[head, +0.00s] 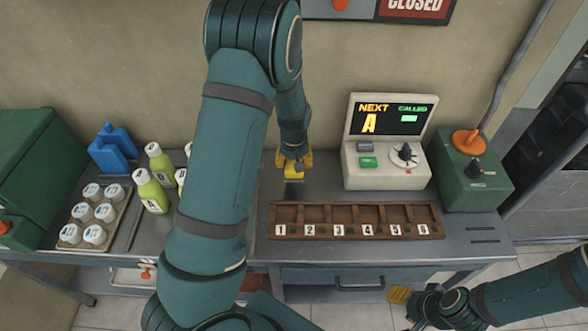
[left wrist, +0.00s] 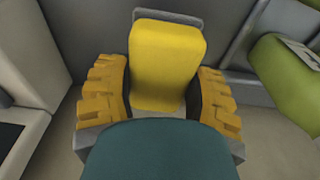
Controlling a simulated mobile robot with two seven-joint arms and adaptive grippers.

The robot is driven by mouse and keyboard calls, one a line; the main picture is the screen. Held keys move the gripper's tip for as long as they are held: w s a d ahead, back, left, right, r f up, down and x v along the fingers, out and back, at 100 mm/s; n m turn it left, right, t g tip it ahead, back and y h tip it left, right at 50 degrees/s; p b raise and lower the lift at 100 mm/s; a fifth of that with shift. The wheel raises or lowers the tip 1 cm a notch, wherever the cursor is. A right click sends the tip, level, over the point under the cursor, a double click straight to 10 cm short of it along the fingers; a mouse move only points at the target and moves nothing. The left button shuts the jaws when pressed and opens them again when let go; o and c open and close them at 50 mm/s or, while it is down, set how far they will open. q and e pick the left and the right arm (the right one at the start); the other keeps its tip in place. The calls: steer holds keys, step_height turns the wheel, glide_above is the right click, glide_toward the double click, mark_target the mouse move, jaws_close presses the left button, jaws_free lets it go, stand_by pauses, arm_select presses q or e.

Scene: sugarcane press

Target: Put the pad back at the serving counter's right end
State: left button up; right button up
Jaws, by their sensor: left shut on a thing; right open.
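The yellow pad (head: 294,174) is in my left gripper (head: 293,165), near the wall at the back of the metal counter (head: 330,255), left of the display machine. In the left wrist view the pad (left wrist: 167,62) is a rounded yellow block with a grey edge, between the two yellow fingers of my left gripper (left wrist: 165,95). I cannot tell whether the pad touches the counter. My right gripper (head: 405,300) is open and empty, low in front of the counter's right part. The counter's right end holds a green box and slots.
A wooden numbered tray (head: 355,221) lies along the counter's front. The display machine (head: 387,160) and green box (head: 466,180) with an orange knob stand behind it. Green bottles (head: 152,190), a blue jug (head: 113,150) and a tray of cups (head: 98,240) stand left. My left arm hides the middle.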

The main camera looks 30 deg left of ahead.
arm_select(q)
step_height(320, 180, up, 3)
steer(key=shift+r, duration=0.1)
steer(key=shift+s+d+r+m+p, duration=0.15)
steer(key=shift+d+r, duration=0.1)
steer(key=shift+d, duration=0.15)
steer(key=shift+s+d+r+m+p, duration=0.1)
steer(key=shift+d+r+m+p, duration=0.1)
steer(key=shift+d, duration=0.2)
steer(key=s+d+m, duration=0.5)
steer(key=s+d, duration=0.2)
steer(key=d, duration=0.5)
steer(key=shift+d+f+h, duration=0.25)
steer(key=shift+f+h, duration=0.15)
steer(key=shift+s+d+m, duration=0.1)
steer(key=shift+m, duration=0.15)
